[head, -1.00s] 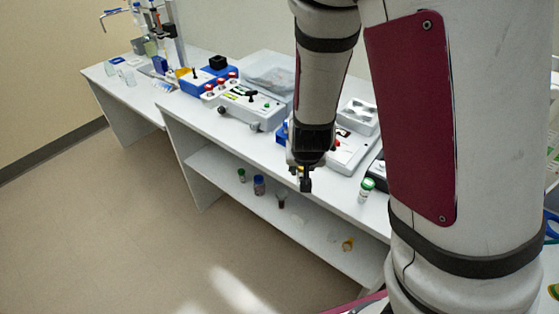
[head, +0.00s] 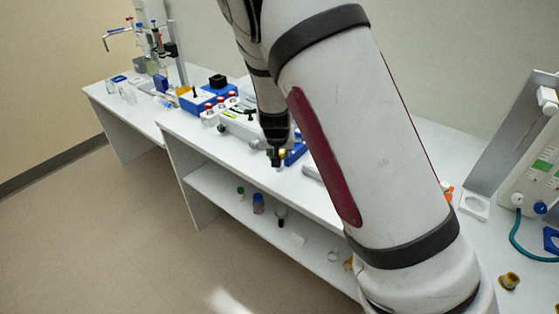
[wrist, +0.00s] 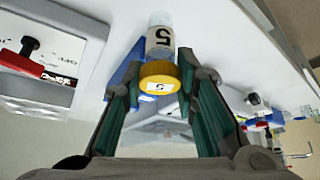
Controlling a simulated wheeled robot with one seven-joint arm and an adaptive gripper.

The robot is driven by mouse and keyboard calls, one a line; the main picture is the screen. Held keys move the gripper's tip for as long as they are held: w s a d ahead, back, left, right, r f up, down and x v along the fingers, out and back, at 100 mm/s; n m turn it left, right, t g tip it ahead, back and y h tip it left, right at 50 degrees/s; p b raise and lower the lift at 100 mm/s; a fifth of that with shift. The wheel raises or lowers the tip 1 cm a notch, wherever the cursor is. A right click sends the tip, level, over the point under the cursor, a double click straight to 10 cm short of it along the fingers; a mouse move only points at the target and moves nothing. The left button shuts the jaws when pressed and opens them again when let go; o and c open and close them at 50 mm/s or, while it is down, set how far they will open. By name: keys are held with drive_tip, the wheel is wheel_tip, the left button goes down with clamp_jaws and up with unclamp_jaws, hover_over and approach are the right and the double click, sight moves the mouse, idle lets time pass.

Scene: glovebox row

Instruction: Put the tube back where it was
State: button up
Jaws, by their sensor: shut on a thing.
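The tube has a yellow cap (wrist: 160,78) marked 5 and a clear body (wrist: 158,38) with a white label, also marked 5. My gripper (wrist: 158,90) is shut on the tube at its cap, with one finger on each side. In the head view my gripper (head: 277,160) is over the front part of the bench, with a spot of yellow at its fingertips. A blue piece, perhaps a rack (head: 296,152), is just to its right and partly hidden by my arm. It also shows behind the tube in the wrist view (wrist: 124,74).
The white bench (head: 322,204) has a lower shelf with small bottles (head: 258,203). A blue unit with red-capped bottles (head: 208,97) stands left of my gripper. A device with a black lever (wrist: 40,52) is close by in the wrist view. My arm hides the bench's middle.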

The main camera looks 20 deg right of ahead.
drive_tip(key=shift+f, duration=1.7)
drive_tip(key=shift+f, duration=0.1)
drive_tip(key=o, duration=1.1)
